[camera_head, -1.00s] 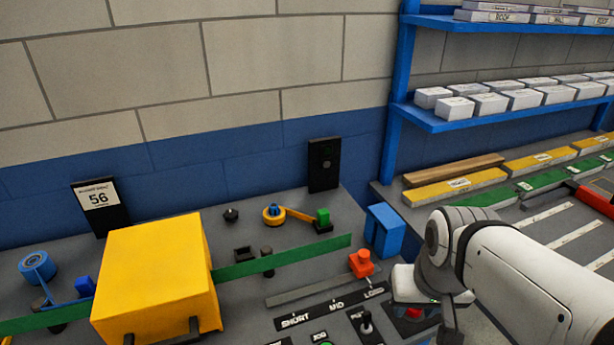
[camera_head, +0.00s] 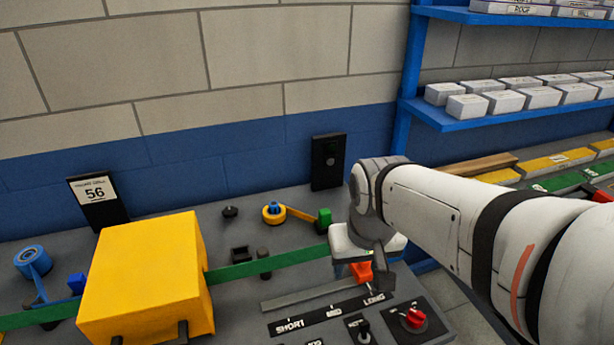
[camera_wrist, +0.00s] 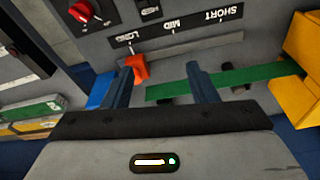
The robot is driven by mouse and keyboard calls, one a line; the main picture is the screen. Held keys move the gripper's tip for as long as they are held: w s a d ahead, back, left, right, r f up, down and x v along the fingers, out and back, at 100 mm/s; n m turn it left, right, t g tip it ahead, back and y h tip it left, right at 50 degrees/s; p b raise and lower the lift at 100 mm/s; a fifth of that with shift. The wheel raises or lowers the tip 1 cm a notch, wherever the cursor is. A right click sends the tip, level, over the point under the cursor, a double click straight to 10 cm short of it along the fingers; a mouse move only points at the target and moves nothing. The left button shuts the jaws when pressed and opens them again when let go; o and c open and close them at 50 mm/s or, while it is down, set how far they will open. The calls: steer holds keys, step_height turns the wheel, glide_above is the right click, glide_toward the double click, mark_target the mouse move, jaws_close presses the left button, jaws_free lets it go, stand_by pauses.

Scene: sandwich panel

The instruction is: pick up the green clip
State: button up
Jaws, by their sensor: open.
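A small green block, which I take as the green clip (camera_head: 324,219), stands at the right end of a yellow arm on the grey panel in the head view. I cannot make it out in the wrist view. In the head view the end of my arm is just right of the clip and nearer the camera, above the orange-red slider (camera_head: 362,272). This slider also shows by the left finger in the wrist view (camera_wrist: 136,68).
A long green strip (camera_head: 270,262) crosses the panel and meets a large yellow box (camera_head: 145,275). A yellow roll (camera_head: 273,213) sits left of the clip. A black upright box (camera_head: 328,162) stands behind. A red knob (camera_head: 415,318) is at the front right.

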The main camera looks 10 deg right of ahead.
steer(key=w+n+g, duration=0.1)
steer(key=w, duration=1.5)
steer(key=n+g+b, duration=0.1)
glide_above(325, 211)
step_height(325, 211, down, 6)
steer(key=shift+s+d+f, duration=0.1)
steer(key=shift+s, duration=0.05)
steer(key=shift+w+f, duration=0.2)
steer(key=shift+f, duration=0.4)
step_height(325, 211, down, 7)
steer(key=shift+c, duration=0.2)
steer(key=c, duration=1)
